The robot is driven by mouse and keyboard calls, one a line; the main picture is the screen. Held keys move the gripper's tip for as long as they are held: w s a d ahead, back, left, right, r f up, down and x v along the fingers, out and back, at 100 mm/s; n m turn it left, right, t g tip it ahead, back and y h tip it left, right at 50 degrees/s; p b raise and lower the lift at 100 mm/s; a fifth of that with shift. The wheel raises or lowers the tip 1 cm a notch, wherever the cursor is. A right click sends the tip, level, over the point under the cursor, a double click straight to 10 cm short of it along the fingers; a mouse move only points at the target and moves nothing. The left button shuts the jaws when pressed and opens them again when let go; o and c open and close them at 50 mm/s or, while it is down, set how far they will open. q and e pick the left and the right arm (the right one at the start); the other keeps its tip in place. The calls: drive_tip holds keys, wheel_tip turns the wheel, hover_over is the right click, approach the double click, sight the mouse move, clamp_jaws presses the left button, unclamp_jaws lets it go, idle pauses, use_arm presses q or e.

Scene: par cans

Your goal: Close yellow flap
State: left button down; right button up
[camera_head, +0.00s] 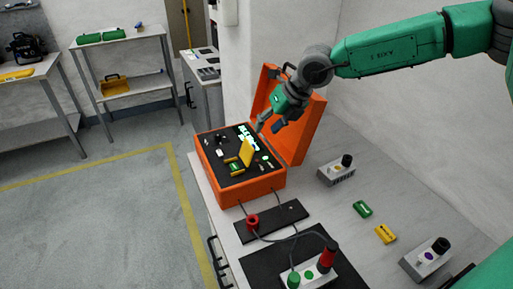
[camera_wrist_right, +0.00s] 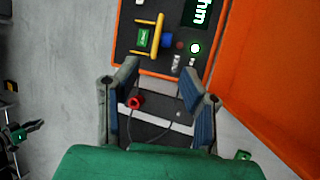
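The yellow flap (camera_head: 246,152) stands raised on the black panel of the open orange case (camera_head: 235,189). In the right wrist view the flap (camera_wrist_right: 159,36) shows nearly edge-on, beside a small green label. My right gripper (camera_head: 268,126) hangs above the panel, near the raised lid and behind the flap, apart from it. Its fingers (camera_wrist_right: 158,84) are spread with nothing held between them. A dark and green part, probably my left gripper (camera_wrist_right: 20,132), shows small at the left edge of the right wrist view; its fingers are unclear. It is not in the head view.
The orange lid (camera_head: 309,120) stands open close to my right gripper. A black bar with a red ring (camera_head: 252,221), cables and a red-and-green button box (camera_head: 311,275) lie in front. Grey boxes (camera_head: 336,170) and small green and yellow blocks are on the table's right.

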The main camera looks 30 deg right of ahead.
sight(254, 146)
drive_tip(key=x, duration=0.3)
drive_tip(key=d+x, duration=0.1)
drive_tip(key=x, duration=0.5)
drive_tip(key=shift+w+d+f, duration=0.15)
drive_tip(key=shift+f, duration=0.35)
drive_tip(key=shift+w+a+f, duration=0.1)
drive_tip(key=shift+a, duration=0.45)
drive_tip(key=shift+c, duration=0.4)
drive_tip(key=c, duration=0.7)
drive_tip(key=shift+d, duration=0.1)
clamp_jaws()
